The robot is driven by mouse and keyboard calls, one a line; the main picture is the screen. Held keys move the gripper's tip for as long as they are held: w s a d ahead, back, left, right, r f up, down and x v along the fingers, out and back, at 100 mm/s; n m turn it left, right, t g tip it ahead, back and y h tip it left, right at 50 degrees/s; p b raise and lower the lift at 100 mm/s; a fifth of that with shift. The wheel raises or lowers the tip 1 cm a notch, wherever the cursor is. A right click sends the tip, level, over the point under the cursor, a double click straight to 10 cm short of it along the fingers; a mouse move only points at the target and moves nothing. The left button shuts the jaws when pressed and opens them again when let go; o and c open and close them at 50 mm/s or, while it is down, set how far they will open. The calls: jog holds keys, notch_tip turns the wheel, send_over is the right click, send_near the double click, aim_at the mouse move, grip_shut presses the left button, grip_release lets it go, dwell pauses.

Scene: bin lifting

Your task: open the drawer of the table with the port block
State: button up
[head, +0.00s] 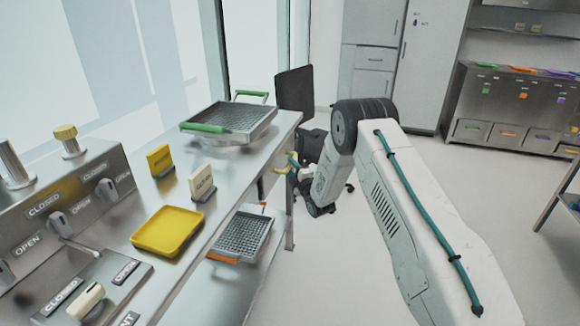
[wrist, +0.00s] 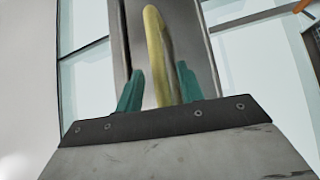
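The port block (head: 70,210), a steel unit with valves and OPEN and CLOSED labels, stands on the steel table (head: 205,222) at the left of the head view. A yellow handle (head: 280,171) shows at the table's front edge. The wrist view shows this yellow handle (wrist: 160,55) upright in front of a steel face (wrist: 200,50). My gripper (wrist: 160,88) has its green fingers on either side of the handle. A gap shows at the left finger; the right finger is partly behind the handle. In the head view my gripper (head: 294,163) is small and partly hidden.
A mesh tray with green handles (head: 215,128), a yellow dish (head: 168,230) and small label blocks stand on the tabletop. A mesh basket with orange handles (head: 241,235) sits below. A dark chair (head: 295,92) stands behind my arm. Open floor lies at the right.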

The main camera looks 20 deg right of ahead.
jog(key=shift+x, duration=1.05)
grip_shut()
